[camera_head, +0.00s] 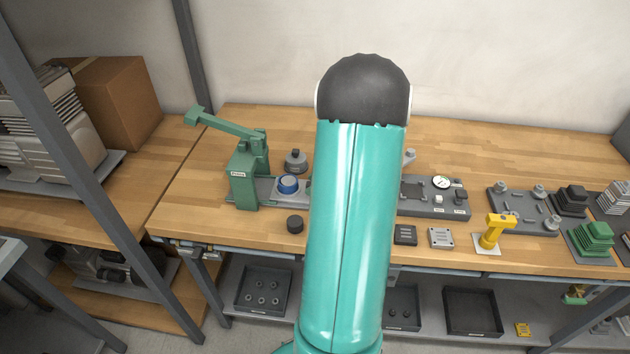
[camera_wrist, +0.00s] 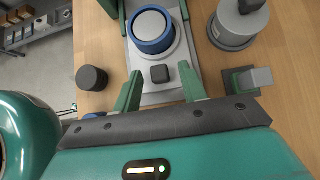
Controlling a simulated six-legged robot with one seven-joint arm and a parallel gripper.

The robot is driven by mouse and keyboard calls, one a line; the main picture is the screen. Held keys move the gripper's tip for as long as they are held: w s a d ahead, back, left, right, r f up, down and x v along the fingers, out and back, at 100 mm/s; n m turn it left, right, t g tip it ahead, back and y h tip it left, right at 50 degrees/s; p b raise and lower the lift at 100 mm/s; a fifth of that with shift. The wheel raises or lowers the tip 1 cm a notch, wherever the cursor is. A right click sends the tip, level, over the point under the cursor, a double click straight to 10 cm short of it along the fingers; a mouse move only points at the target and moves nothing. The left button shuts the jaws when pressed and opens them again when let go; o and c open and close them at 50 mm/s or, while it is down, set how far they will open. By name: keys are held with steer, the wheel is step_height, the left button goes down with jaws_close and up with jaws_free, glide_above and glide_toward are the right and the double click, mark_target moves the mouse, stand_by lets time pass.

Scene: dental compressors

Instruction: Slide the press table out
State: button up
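The green press (camera_head: 243,178) with a raised lever arm (camera_head: 222,126) stands at the left of the bench. Its grey press table (camera_head: 265,190) extends to the right, carrying a blue ring-shaped cup (camera_head: 288,184). In the wrist view, the grey table (camera_wrist: 150,98) carries the blue cup (camera_wrist: 152,30) and a small dark knob (camera_wrist: 160,74) in front of it. My gripper (camera_wrist: 160,78) is open, its two green fingers on either side of the knob, with visible gaps. Whether the fingers reach down to knob height is unclear. In the head view my arm hides the gripper and the table's right end.
A dark round puck (camera_head: 295,224) lies in front of the table, and a grey weight-like piece (camera_head: 296,161) stands behind. A grey-green block (camera_wrist: 247,79) is right of the fingers in the wrist view. A gauge plate (camera_head: 430,196) and yellow tool (camera_head: 495,230) sit farther right.

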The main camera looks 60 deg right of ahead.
steer(key=shift+s, duration=0.1)
steer(key=v, duration=1.3)
steer(key=shift+s+d+r, duration=0.15)
steer(key=shift+d+r, duration=0.05)
steer(key=shift+r, duration=0.15)
steer(key=w+a+r+n+g, duration=0.1)
steer(key=w+a+r+n, duration=0.15)
steer(key=a+n, duration=0.45)
steer(key=w+a+r+n+g, duration=0.2)
steer(key=w+a+n, duration=0.15)
steer(key=a, duration=0.65)
steer(key=w+a+r+n+g, duration=0.1)
steer(key=w+a+r+n, duration=0.25)
steer(key=a, duration=0.55)
steer(key=s+a+n+h, duration=0.2)
steer(key=a+n, duration=0.6)
steer(key=a, duration=0.1)
steer(key=s+a+n+t+h, duration=0.1)
steer(key=s+a+n+h, duration=0.1)
steer(key=a+n, duration=0.6)
steer(key=shift+s+a+r+n+t, duration=0.3)
steer(key=shift+s+a+r, duration=0.2)
steer(key=shift+a, duration=0.85)
